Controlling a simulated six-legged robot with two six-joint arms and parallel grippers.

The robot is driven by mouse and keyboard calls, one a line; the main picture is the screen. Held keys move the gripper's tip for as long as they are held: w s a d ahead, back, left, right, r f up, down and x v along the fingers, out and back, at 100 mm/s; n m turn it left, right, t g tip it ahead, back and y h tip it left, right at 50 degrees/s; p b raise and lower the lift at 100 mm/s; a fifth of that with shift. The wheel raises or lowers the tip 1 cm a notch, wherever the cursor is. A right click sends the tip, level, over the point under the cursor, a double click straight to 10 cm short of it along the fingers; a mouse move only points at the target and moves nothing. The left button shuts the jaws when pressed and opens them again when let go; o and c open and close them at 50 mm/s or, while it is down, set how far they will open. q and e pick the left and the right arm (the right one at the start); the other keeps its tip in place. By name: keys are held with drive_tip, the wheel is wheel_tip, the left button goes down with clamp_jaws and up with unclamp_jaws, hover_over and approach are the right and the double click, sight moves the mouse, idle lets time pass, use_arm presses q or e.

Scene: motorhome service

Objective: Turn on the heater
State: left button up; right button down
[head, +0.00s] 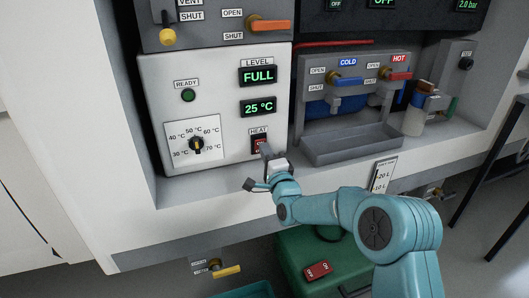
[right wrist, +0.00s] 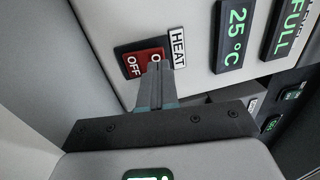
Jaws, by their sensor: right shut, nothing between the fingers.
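The white heater panel (head: 222,120) carries a red rocker switch (head: 260,144) under a HEAT label. In the right wrist view the switch (right wrist: 134,66) shows OFF at one end, and the other end's lettering is partly covered by my fingers. My right gripper (head: 265,149) is shut and empty, its fingertips (right wrist: 158,68) right at the switch; I cannot tell whether they touch it. The display (head: 258,107) reads 25 °C and the level display (head: 258,76) reads FULL. The round READY lamp (head: 188,95) looks dark green. A temperature dial (head: 196,145) sits at left. My left gripper is out of view.
To the right are blue COLD and red HOT valve handles (head: 398,76) above a grey trough (head: 350,146). An orange-handled valve (head: 268,25) sits above the panel. A bottle (head: 414,119) stands at the right. A green case (head: 300,262) lies below.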

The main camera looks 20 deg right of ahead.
drive_tip(key=shift+w+r, duration=0.1)
drive_tip(key=shift+w, duration=0.45)
drive_tip(key=shift+w+r+g+p, duration=0.3)
drive_tip(key=shift+r+g+p, duration=0.1)
drive_tip(key=shift+p, duration=0.35)
drive_tip(key=shift+f+b, duration=0.3)
drive_tip(key=shift+s, duration=0.1)
